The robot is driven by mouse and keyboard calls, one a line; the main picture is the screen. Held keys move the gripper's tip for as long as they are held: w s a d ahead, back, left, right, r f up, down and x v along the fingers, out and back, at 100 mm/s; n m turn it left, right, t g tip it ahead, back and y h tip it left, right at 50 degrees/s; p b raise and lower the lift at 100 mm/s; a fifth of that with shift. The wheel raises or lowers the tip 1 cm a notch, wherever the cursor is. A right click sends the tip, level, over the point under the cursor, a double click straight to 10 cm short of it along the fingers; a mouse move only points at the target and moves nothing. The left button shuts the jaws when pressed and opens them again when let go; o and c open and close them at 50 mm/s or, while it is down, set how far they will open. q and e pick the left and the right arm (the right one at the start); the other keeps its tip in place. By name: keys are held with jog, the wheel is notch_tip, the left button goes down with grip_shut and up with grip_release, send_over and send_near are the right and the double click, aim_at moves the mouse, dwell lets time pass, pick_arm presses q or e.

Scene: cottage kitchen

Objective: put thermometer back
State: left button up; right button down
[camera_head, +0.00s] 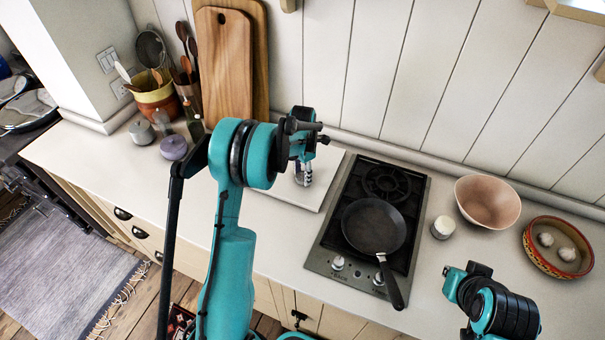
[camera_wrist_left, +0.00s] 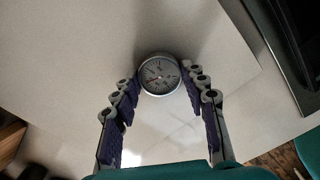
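The thermometer is a small round dial with a pale face, dark markings and a red needle; in the left wrist view it (camera_wrist_left: 159,75) lies between my left fingertips. My left gripper (camera_wrist_left: 161,78) has its fingers spread to either side of the dial; I cannot tell whether they touch it. In the head view my left gripper (camera_head: 303,166) is low over a pale board (camera_head: 317,192) left of the stove, and hides most of what is under it. My right gripper (camera_head: 466,281) is at the lower right, over the counter; its finger opening does not show clearly.
The stove (camera_head: 328,240) bears a black pan (camera_head: 373,225) with its handle over the front edge. To its right stand a small jar (camera_head: 442,228), a pink bowl (camera_head: 487,203) and a patterned dish (camera_head: 536,257). Cutting boards (camera_head: 224,65) lean on the wall; jars stand at left.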

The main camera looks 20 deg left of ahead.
pick_arm(q)
jog(key=o, duration=0.4)
jog(key=shift+r, duration=0.1)
